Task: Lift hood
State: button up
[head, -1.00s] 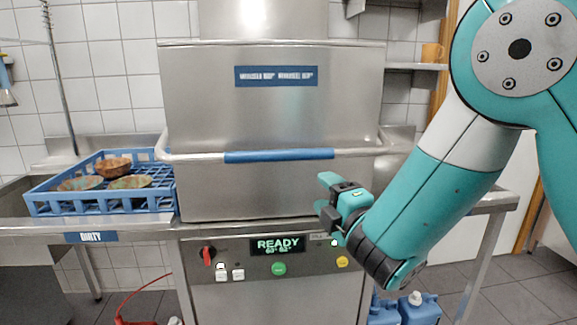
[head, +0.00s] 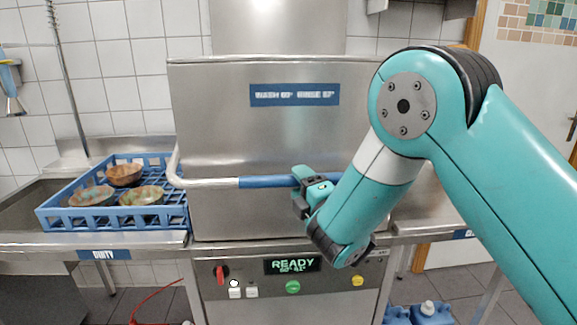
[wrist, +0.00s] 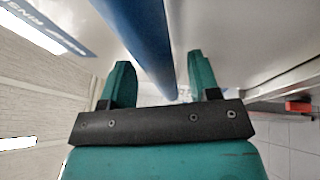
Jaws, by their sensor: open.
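The steel dishwasher hood (head: 225,135) is down, its lower edge just above the control panel. Its bar handle has a blue grip (head: 262,182) across the front. In the wrist view the blue grip (wrist: 145,30) passes lengthwise to the gap between the two teal fingers of my open gripper (wrist: 158,85). The fingers stand apart, one on each side of the bar; I cannot tell if either touches it.
A blue rack (head: 95,215) with several bowls stands on the left counter, marked DIRTY. The control panel (head: 290,280) below the hood shows READY. Blue canisters (head: 430,313) stand on the floor at lower right. The right counter (head: 420,222) looks clear.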

jog(key=shift+w+a+r, duration=0.1)
jog(key=shift+w+a, duration=0.15)
jog(key=shift+w, duration=0.4)
